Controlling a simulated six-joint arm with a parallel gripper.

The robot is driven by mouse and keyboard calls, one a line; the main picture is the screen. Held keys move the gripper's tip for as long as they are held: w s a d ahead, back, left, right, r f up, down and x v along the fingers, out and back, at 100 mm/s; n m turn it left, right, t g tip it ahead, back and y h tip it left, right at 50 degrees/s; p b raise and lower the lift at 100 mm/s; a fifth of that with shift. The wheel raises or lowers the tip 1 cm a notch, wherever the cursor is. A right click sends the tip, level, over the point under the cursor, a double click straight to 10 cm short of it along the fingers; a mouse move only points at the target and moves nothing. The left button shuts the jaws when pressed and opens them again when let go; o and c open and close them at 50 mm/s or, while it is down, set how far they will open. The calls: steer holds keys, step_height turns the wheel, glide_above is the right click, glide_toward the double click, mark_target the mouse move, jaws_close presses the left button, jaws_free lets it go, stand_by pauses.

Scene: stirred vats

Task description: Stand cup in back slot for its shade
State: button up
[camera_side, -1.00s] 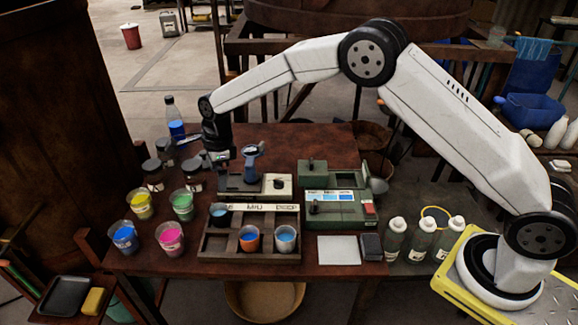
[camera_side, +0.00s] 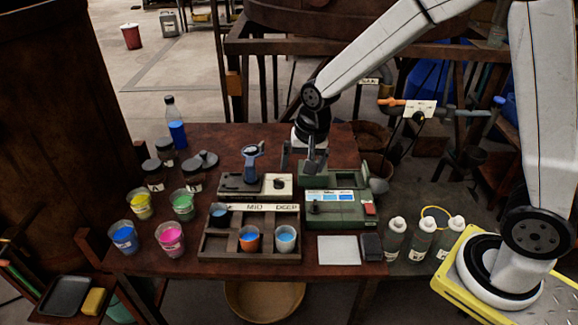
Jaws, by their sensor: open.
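A dark wooden rack (camera_side: 208,246) stands at the table's front middle. Its back strip (camera_side: 262,208) reads "MID" and "DEEP"; I cannot read the left end. A dark cup with blue liquid (camera_side: 219,217) stands at the rack's back left. An orange-brown cup of blue (camera_side: 249,241) stands front middle, and a pale cup of lighter blue (camera_side: 286,241) front right. My gripper (camera_side: 303,163) is open, pointing down behind the rack near the green device. It looks empty, and its fingertips are partly hard to separate from the device's dark block.
A green device with blue swatches (camera_side: 334,205) stands right of the rack. A grey-white device with a blue-handled tool (camera_side: 251,165) stands behind it. Yellow (camera_side: 141,206), green (camera_side: 183,206), blue (camera_side: 124,239) and pink (camera_side: 170,240) cups stand left. A pale square plate (camera_side: 338,250) lies front right.

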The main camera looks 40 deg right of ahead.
steer(key=s+d+n, duration=0.4)
steer(key=s+n, duration=0.4)
steer(key=s, duration=0.4)
steer(key=shift+s+f+t, duration=0.3)
steer(key=shift+s, duration=0.05)
